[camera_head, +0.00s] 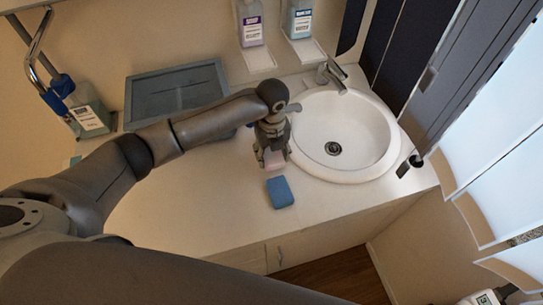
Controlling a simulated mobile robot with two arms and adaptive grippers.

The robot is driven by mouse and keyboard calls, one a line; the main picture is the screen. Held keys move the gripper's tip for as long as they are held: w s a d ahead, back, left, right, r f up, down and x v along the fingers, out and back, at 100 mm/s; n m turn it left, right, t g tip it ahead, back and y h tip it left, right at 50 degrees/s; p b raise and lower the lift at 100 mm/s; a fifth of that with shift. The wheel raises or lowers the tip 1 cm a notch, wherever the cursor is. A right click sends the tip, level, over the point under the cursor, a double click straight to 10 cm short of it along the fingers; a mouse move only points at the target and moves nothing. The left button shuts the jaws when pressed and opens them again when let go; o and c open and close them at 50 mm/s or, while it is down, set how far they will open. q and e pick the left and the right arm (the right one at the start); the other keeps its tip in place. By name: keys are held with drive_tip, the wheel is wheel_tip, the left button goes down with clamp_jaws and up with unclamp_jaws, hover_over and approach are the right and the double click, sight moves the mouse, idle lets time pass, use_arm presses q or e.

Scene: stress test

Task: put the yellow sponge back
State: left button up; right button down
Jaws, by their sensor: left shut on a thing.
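My left gripper (273,160) is over the counter, just left of the sink, pointing down. It is shut on a small pale pinkish block (275,160), mostly hidden by the fingers. I cannot tell whether this block touches the counter. No clearly yellow sponge shows in the head view. A blue sponge (280,192) lies flat on the counter just in front of the gripper. My right gripper is not in view.
The round white sink (370,130) with its tap (331,75) is right of the gripper. A grey tray (178,88) stands at the back left, near a greenish bottle (90,112). Two dispensers hang on the wall. The counter's front left (190,215) is clear.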

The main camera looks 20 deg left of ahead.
sight(272, 160)
use_arm(q)
drive_tip(key=shift+w+a+f, duration=0.15)
drive_tip(key=shift+w+f, duration=0.15)
drive_tip(key=shift+f, duration=0.15)
wheel_tip(272, 160, down, 2)
drive_tip(key=shift+f+p, duration=0.25)
drive_tip(key=shift+p, duration=0.05)
drive_tip(key=shift+f, duration=0.25)
drive_tip(key=shift+f, duration=0.15)
drive_tip(key=o, duration=1)
